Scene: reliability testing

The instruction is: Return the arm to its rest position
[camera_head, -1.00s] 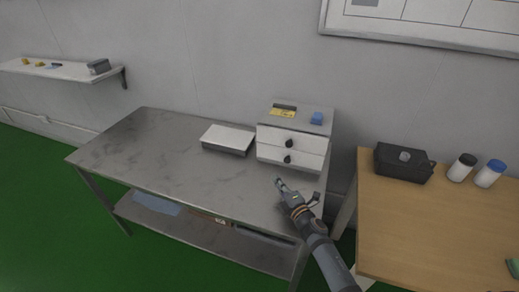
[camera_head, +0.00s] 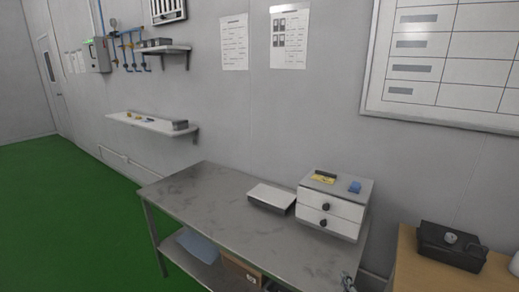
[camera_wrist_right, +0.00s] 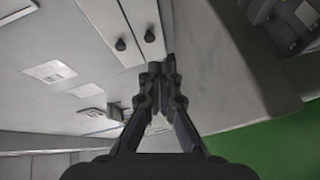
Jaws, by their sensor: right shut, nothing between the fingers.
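My right gripper (camera_head: 347,280) shows only in part at the bottom edge of the head view, by the right front corner of the steel table (camera_head: 195,190). In the right wrist view its two fingers (camera_wrist_right: 157,72) are together and hold nothing. A white two-drawer box (camera_head: 331,216) with dark knobs stands on the table, behind the gripper and apart from it. Its knobbed front also shows in the right wrist view (camera_wrist_right: 133,28), beyond the fingertips. Most of my right arm is out of the head view. My left gripper is not in view.
A flat white-topped device (camera_head: 271,197) lies left of the drawer box. A wooden table (camera_head: 405,270) with a black case (camera_head: 450,247) stands at right. Wall shelves (camera_head: 148,123) are at left. Green floor (camera_head: 60,195) is open at left.

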